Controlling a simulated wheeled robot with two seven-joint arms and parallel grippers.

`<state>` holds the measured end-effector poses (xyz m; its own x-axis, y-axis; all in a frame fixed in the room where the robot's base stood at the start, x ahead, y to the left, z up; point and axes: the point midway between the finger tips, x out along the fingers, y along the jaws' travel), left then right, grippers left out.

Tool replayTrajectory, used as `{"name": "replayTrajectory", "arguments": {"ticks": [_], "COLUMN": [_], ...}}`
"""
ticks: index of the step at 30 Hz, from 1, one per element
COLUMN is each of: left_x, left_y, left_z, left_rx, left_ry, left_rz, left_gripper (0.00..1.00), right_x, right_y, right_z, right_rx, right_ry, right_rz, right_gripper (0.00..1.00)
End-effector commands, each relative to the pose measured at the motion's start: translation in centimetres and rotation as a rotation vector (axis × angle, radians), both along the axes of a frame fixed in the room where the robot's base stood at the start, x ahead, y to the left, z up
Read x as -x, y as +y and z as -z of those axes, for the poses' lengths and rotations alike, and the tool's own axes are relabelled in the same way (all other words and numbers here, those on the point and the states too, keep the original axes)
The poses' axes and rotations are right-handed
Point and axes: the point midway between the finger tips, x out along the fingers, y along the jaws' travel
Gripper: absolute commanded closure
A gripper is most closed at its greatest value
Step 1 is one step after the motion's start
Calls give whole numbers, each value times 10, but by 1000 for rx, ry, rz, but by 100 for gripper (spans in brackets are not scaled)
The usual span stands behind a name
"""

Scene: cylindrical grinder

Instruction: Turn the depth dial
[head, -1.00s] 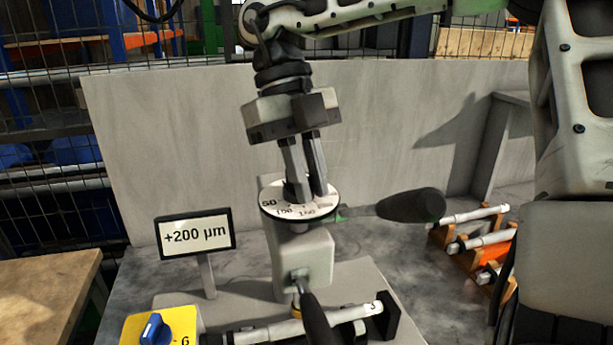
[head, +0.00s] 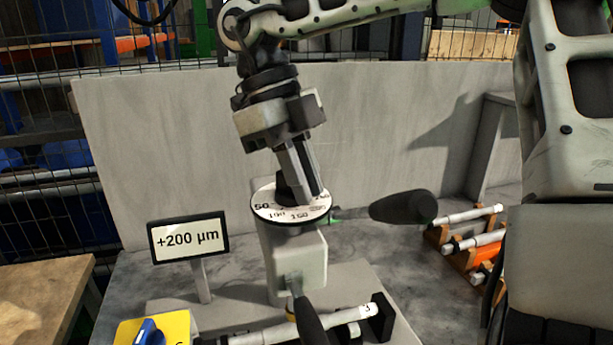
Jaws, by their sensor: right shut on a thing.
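The depth dial (head: 290,217) is a round white disc with black numbers, 50, 100 and 150 among them, on top of a grey housing (head: 298,258). A dark knob stands up from its middle. My right gripper (head: 299,195) comes down from above, tilted, and is shut on the dial's knob; its fingers hide most of the knob and the far part of the scale. A sign (head: 188,238) on a post left of the dial reads +200 µm. My left gripper is not in view.
A black-handled lever (head: 404,208) sticks out right of the dial, and another dark handle (head: 308,322) is in front. A yellow panel with a blue switch (head: 149,333) is at lower left. Shafts lie on a wooden rack (head: 473,240) at right. A grey wall (head: 150,130) stands behind.

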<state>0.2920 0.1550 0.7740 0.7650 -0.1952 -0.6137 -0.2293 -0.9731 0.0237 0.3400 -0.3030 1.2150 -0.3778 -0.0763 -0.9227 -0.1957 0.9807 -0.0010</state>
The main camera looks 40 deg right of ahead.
Motion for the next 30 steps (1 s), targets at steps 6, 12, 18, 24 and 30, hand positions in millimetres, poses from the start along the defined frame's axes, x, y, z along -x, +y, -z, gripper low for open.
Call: {"name": "replayTrajectory", "arguments": {"ticks": [6, 12, 18, 24, 30], "left_x": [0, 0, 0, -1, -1], "left_y": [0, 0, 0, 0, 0], "left_z": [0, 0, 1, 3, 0], "left_rx": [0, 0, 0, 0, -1], "left_ry": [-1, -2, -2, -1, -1], "left_rz": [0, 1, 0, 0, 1], "left_gripper": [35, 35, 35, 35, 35], "right_x": [-4, -2, -9, -22, -31], "right_y": [0, 0, 2, 4, 6], "right_z": [-1, -1, -13, -45, -66], "right_rx": [0, -1, 1, 2, -2], "right_ry": [-19, -13, -13, -16, -15], "right_rz": [3, 3, 4, 3, 3], "right_gripper": [64, 64, 64, 64, 64]}}
